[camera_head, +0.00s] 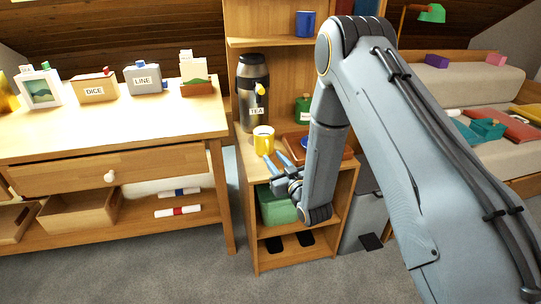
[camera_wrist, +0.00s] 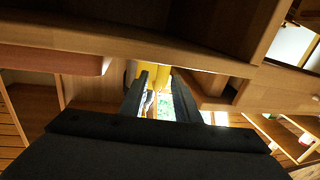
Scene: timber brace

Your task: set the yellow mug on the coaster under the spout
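The yellow mug (camera_head: 263,143) stands upright on top of the small wooden cabinet, in front of the dark TEA dispenser (camera_head: 252,72). The dispenser's yellow spout (camera_head: 260,89) is above the mug, but I cannot tell whether the mug is directly under it. No coaster can be made out. My gripper (camera_head: 271,154) is open, its two fingers apart and pointing at the mug from the front, very close to it. In the wrist view, yellow of the mug (camera_wrist: 131,72) shows beyond my open fingers (camera_wrist: 163,72); whether they touch it is unclear.
A brown tray (camera_head: 297,146) and a green bottle (camera_head: 303,109) are to the right on the cabinet top. A green box (camera_head: 275,207) is on the shelf below. A wooden table (camera_head: 120,128) with labelled boxes stands at the left. A cushioned bench (camera_head: 460,90) is at the right.

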